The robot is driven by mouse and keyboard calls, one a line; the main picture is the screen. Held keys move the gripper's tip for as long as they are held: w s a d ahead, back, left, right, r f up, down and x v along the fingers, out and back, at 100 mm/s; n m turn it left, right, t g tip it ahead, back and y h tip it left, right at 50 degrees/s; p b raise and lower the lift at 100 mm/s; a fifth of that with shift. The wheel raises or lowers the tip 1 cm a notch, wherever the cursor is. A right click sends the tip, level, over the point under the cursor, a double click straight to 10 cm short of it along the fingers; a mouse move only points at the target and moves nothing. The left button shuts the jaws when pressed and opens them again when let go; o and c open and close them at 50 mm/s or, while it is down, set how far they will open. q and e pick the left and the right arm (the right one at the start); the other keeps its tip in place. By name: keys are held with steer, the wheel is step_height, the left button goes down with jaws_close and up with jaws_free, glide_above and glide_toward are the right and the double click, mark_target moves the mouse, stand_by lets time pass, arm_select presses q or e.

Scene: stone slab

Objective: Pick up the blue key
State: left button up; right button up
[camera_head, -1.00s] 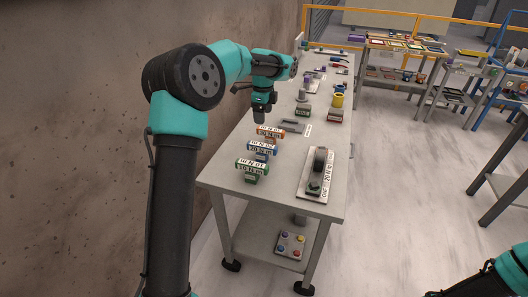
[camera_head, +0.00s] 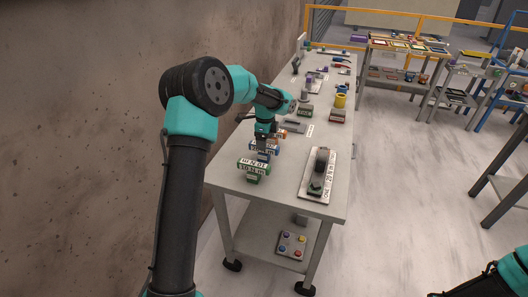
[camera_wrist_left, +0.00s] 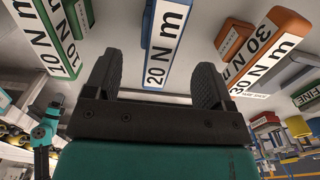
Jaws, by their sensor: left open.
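The blue key (camera_wrist_left: 163,42), labelled 20 N m, shows in the left wrist view at top centre, ahead of and between the spread fingers. In the head view the blue key (camera_head: 274,147) lies on the table between the green and orange ones, partly hidden behind my gripper. My left gripper (camera_head: 262,156) is over it, pointing down. In the left wrist view my left gripper (camera_wrist_left: 155,82) is open, with nothing clamped between its fingers. My right gripper is not in view.
A green key (camera_head: 254,167) lies at the near side and an orange key (camera_wrist_left: 265,50) on the far side. A grey plate (camera_head: 318,180) with a dark device lies to the right. A yellow cup (camera_head: 340,101) and small items stand farther back. The table's front corner is clear.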

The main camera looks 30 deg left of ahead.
mark_target(264, 153)
arm_select(q)
steer(key=shift+a+f, duration=0.2)
steer(key=shift+f, duration=2.35)
steer(key=shift+c, duration=0.2)
steer(key=c, duration=1.3)
